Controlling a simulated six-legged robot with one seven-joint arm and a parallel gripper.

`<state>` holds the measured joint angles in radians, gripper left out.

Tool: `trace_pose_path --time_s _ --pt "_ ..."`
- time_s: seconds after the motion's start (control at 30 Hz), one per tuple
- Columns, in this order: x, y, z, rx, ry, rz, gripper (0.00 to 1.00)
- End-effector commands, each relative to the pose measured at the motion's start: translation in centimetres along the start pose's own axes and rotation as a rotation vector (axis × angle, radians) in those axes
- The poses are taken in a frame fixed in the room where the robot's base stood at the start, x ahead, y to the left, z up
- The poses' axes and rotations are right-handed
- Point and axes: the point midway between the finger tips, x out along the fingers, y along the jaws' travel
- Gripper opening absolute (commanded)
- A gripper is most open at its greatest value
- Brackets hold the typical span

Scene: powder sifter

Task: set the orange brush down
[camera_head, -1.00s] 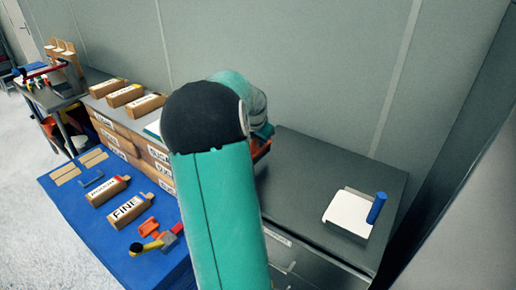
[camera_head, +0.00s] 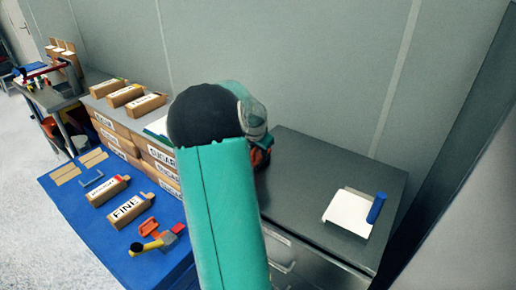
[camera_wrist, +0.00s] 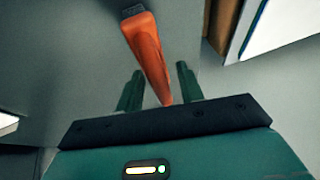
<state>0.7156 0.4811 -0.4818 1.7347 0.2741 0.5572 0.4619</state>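The orange brush (camera_wrist: 147,52) lies between my fingers in the wrist view, its dark bristle end at the top and its handle tip near my palm. My gripper (camera_wrist: 160,88) is open, with a gap on each side of the handle. In the head view a bit of the orange brush (camera_head: 260,158) shows at the left edge of the dark cabinet top (camera_head: 310,170), mostly hidden behind my arm. The brush looks to be at the cabinet top, but I cannot see its full contact with it.
A white sheet or tray (camera_head: 348,214) with a blue cylinder (camera_head: 377,207) is on the cabinet's right side. The cabinet's middle is clear. At left, a blue table (camera_head: 75,215) holds labelled boxes and a yellow-handled tool (camera_head: 150,245). Sugar boxes (camera_head: 160,155) stand beside the cabinet.

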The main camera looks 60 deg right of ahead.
Motion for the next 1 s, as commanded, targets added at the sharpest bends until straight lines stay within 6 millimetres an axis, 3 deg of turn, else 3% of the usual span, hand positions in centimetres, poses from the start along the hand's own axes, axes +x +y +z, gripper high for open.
trace_pose_path --time_s 0.23,0.37,0.8,1.0 --pt "-0.2 0.0 -0.1 0.0 0.0 0.0 0.37" --pt "-1.3 -0.1 -0.1 0.0 0.001 -0.001 0.37" --pt "-10.1 -0.2 -0.1 -0.001 0.001 -0.004 0.37" --pt "-12.1 -0.1 -0.1 -0.001 0.0 -0.001 0.37"
